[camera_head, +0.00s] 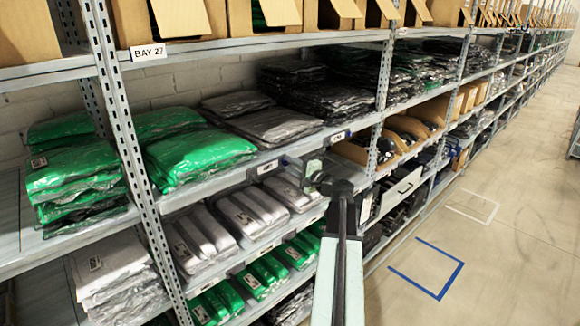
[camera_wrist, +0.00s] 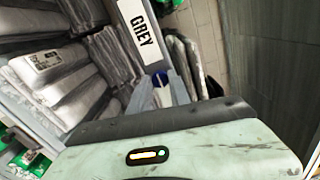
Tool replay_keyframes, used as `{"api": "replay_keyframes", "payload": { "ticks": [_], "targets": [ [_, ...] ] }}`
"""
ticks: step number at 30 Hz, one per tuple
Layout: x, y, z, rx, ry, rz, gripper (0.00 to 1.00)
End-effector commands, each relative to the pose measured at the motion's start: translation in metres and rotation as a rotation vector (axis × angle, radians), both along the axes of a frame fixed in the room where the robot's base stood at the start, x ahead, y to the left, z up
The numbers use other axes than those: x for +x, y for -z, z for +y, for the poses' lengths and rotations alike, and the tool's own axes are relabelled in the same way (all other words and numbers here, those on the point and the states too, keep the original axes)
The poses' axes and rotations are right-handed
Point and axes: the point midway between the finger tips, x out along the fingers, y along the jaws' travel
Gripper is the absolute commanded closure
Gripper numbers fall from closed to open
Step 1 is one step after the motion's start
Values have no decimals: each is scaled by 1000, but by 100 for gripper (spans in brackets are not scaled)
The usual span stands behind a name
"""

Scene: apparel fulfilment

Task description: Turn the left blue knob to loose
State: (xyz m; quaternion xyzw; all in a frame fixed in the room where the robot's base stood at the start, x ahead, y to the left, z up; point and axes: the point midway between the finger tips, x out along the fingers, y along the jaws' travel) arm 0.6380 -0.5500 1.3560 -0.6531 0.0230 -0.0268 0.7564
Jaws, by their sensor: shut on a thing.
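A small blue knob (camera_wrist: 156,80) shows in the wrist view between the fingertips of my gripper (camera_wrist: 164,88), just below a white label reading GREY (camera_wrist: 141,32). My gripper is shut on the knob; the fingers hide most of it, so its turn angle cannot be told. In the head view my gripper (camera_head: 290,161) reaches left to the front edge of the middle shelf, beside a small white label (camera_head: 267,167). The knob itself is too small to make out there. No second knob can be made out in either view.
Bagged green garments (camera_head: 200,148) and grey ones (camera_head: 268,123) lie on the shelf above. Grey bundles (camera_head: 243,213) lie below the shelf edge. A perforated upright (camera_head: 385,88) stands right of my gripper. The aisle floor (camera_head: 490,240) at right is clear, with a blue floor marking (camera_head: 447,282).

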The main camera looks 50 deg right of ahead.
Motion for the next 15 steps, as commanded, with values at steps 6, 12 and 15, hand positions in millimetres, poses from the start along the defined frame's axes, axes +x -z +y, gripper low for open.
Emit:
{"api": "replay_keyframes", "payload": {
  "ticks": [6,12,15],
  "targets": [
    [0,0,0,-6,0,1,100],
    [0,0,0,-5,0,1,74],
    [0,0,0,-5,0,1,55]
  ]
}}
